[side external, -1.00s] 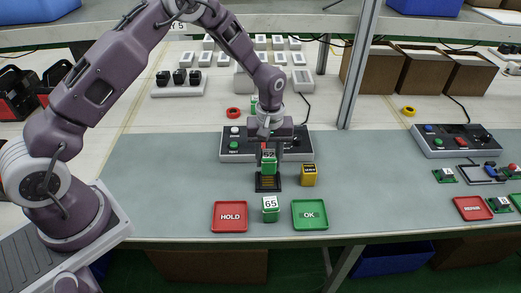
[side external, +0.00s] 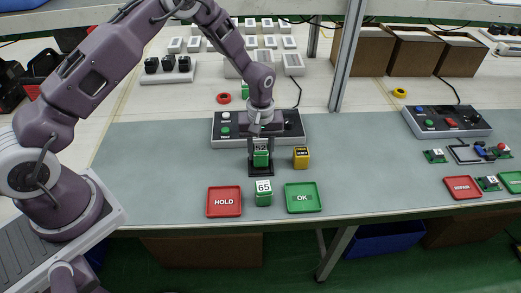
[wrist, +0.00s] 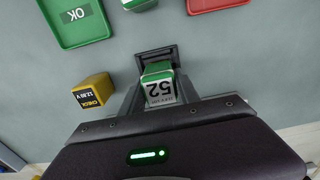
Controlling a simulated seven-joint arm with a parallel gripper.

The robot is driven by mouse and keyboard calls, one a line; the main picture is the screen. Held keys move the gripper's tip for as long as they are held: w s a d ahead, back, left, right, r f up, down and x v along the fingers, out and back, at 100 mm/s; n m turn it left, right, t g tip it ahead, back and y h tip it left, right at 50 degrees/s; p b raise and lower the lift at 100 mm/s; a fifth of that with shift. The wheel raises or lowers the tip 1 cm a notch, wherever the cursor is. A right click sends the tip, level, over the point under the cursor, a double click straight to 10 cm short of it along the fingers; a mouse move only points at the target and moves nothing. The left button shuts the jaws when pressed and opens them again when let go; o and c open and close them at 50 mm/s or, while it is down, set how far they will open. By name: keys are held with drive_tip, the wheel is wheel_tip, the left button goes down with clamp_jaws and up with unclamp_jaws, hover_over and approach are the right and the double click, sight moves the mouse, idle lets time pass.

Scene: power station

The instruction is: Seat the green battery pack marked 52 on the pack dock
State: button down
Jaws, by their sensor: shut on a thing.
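The green battery pack marked 52 (side external: 261,159) is upright between the fingers of my gripper (side external: 261,153), which is shut on it. In the wrist view the pack (wrist: 158,88) shows its white 52 label between the fingers. The black pack dock (side external: 261,173) lies directly under the pack, and its far part (wrist: 157,53) shows in the wrist view. The pack is at or very near the dock; I cannot tell whether it is fully down in it, as its lower end is partly hidden.
A green pack marked 65 (side external: 263,194) stands in front of the dock, between a red HOLD tray (side external: 224,213) and a green OK tray (side external: 303,208). A yellow block marked CHECK (side external: 301,159) stands close to the dock's right. A control box (side external: 231,142) is behind.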

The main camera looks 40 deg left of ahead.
drive_tip(key=shift+f, duration=0.6)
idle(0.6)
drive_tip(key=c, duration=0.8)
unclamp_jaws()
drive_tip(key=s+a+r+m+t, duration=0.15)
drive_tip(key=s+r, duration=0.25)
drive_tip(key=r, duration=0.9)
drive_tip(key=s+r+m+t, duration=0.15)
drive_tip(key=s+r, duration=0.25)
drive_tip(key=r, duration=1)
drive_tip(key=s+r+m+t, duration=0.1)
drive_tip(key=s+r+m, duration=0.1)
drive_tip(key=s, duration=0.5)
drive_tip(key=s+r+m, duration=0.2)
drive_tip(key=s, duration=0.5)
drive_tip(key=s+a+r+m+t, duration=0.1)
drive_tip(key=s+r+m, duration=0.1)
drive_tip(key=s, duration=0.5)
drive_tip(key=shift+s+r+t, duration=0.25)
drive_tip(key=shift+r+t, duration=0.05)
drive_tip(key=shift+r, duration=0.1)
